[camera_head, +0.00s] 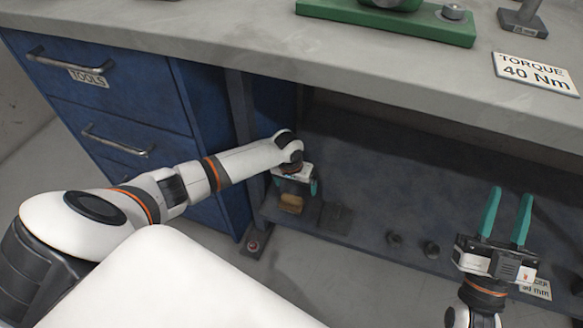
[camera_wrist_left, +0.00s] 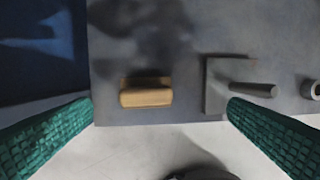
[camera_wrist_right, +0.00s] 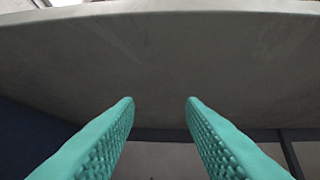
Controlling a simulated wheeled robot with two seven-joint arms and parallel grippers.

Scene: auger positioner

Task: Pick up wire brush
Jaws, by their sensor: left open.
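The wire brush appears as a small tan wooden block (camera_wrist_left: 146,92) lying on the grey lower shelf near its front edge; its bristles cannot be made out. In the head view the tan block (camera_head: 291,203) shows just below my left gripper (camera_head: 294,187). My left gripper reaches under the workbench and is open and empty. In the left wrist view its teal fingers (camera_wrist_left: 160,125) are wide apart, with the block between and beyond them, apart from both. My right gripper (camera_head: 507,215) is open and empty, with teal fingers pointing up in front of the bench.
The grey lower shelf (camera_head: 370,180) holds a dark square plate with a peg (camera_wrist_left: 222,95) right of the block, and small dark round parts (camera_head: 394,238). A blue drawer cabinet (camera_head: 110,105) stands left. The workbench top (camera_head: 250,50) overhangs the shelf.

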